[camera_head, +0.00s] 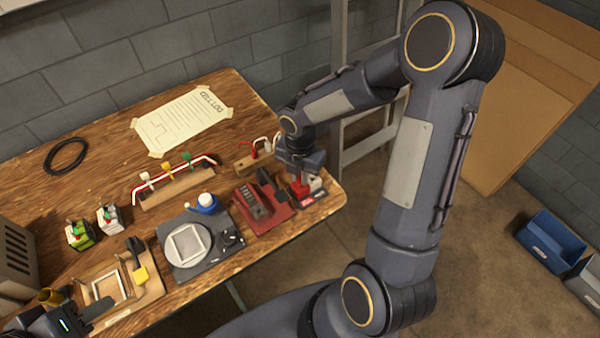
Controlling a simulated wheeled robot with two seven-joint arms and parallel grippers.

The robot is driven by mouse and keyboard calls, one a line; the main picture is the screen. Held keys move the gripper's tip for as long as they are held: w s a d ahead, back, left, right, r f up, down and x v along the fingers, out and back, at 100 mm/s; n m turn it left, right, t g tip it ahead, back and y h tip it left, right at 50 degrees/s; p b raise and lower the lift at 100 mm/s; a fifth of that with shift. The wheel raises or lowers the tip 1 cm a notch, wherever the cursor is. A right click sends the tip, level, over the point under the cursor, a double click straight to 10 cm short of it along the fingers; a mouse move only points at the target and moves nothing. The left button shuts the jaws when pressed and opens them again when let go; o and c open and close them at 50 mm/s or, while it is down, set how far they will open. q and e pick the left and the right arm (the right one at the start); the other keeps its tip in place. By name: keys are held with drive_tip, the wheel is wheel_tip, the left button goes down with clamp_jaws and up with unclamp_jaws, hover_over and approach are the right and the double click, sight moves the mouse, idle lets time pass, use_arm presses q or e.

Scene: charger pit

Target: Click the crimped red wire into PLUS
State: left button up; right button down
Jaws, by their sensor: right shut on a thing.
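My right gripper (299,174) points down at the right end of the bench, right over a red block (300,189) with a white block (316,184) beside it on a dark base. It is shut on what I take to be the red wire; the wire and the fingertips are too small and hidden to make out. Whether the wire touches or sits in the red block cannot be told. Which block is PLUS cannot be read. My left gripper (92,312) is low at the bottom left, beside the bench's front; its jaw opening is unclear.
Left of the red block stands a red tool (262,207). Behind is a wooden rack (246,163) with red and white wires. A dark plate (207,259), a wooden fixture (137,291), a wire board (178,187) and a paper sheet (182,120) lie further left.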

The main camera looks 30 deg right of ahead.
drive_tip(key=c, duration=2)
unclamp_jaws()
clamp_jaws()
drive_tip(key=shift+f, duration=0.2)
drive_tip(key=o, duration=0.7)
unclamp_jaws()
drive_tip(key=shift+c, duration=0.2)
drive_tip(key=shift+r, duration=0.15)
